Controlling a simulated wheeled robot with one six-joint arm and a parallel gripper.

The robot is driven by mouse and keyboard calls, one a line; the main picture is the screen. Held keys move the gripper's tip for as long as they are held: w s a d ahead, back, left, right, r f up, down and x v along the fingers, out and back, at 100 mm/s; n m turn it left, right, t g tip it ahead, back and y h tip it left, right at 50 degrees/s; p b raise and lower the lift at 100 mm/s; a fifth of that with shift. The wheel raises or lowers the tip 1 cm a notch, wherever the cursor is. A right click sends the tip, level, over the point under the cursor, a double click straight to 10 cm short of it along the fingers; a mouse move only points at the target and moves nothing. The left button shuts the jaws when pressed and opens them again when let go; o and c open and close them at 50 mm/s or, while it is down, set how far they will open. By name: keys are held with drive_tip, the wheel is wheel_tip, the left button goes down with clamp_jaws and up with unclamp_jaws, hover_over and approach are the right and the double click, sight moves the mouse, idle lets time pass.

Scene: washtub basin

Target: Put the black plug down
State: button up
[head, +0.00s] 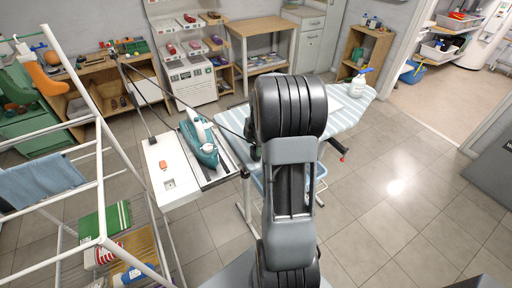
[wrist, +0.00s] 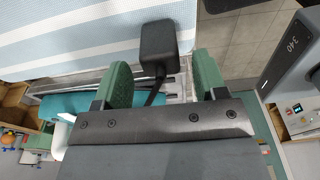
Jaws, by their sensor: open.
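The black plug (wrist: 160,47) is a dark block with a black cord trailing from it, in the wrist view. It shows between and just past the tips of my gripper (wrist: 162,62). The two green fingers are apart, with visible gaps on both sides of the plug. It lies over the border between the striped ironing board (wrist: 80,35) and the metal rest; I cannot tell whether it is resting on anything. In the head view my arm hides most of the gripper and the plug. The board (head: 342,112) extends behind my arm.
A teal iron (head: 200,145) stands on the metal rest left of my arm. A white panel (head: 168,184) with an orange switch and a socket is beside it. A white drying rack (head: 100,180) is at left; a spray bottle (head: 358,82) stands on the board. Right floor is clear.

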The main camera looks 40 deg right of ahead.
wheel_tip(320, 180, up, 10)
drive_tip(key=d, duration=0.1)
drive_tip(key=s+a+m+t, duration=0.1)
drive_tip(key=s+a+m, duration=0.3)
drive_tip(key=a, duration=0.3)
drive_tip(key=s+a+m+t+h, duration=0.1)
drive_tip(key=s+a+m, duration=0.3)
drive_tip(key=a+m, duration=0.3)
drive_tip(key=s+a+m+t, duration=0.1)
drive_tip(key=s+a+m, duration=0.3)
drive_tip(key=a, duration=0.3)
drive_tip(key=shift+s+a+r+m+t, duration=0.15)
drive_tip(key=shift+a+r+m+t, duration=0.2)
drive_tip(key=shift+m, duration=0.35)
drive_tip(key=shift+f, duration=0.1)
